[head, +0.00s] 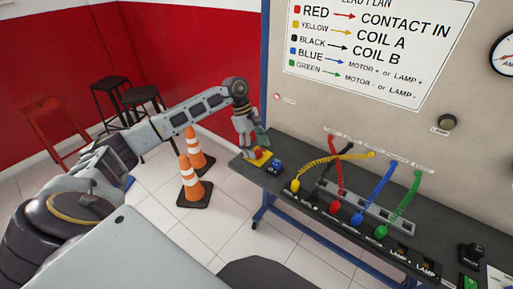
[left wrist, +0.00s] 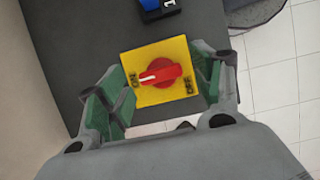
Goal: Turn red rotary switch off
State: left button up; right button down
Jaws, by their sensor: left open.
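The red rotary switch (left wrist: 161,73) sits on a yellow square plate (left wrist: 146,58) marked ON and OFF. Its white mark points toward the ON side, at the left in the left wrist view. In the head view the red switch (head: 259,154) is at the left end of the dark bench. My left gripper (head: 252,148) is over it, partly hiding it. In the left wrist view the left gripper (left wrist: 160,72) is open, with one green-padded finger on each side of the knob. A gap shows between knob and fingers. My right gripper is not in view.
A blue switch (head: 276,166) is close beside the yellow plate. Yellow, red, black, blue and green cables (head: 387,190) run to sockets on the bench (head: 306,219). An upright panel (head: 380,120) stands behind. Orange cones (head: 195,185) and stools (head: 50,128) stand on the floor at left.

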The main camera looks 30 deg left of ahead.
pick_arm(q)
jog(key=shift+d+f, duration=0.15)
jog(key=shift+f, duration=0.15)
jog(key=c, duration=1)
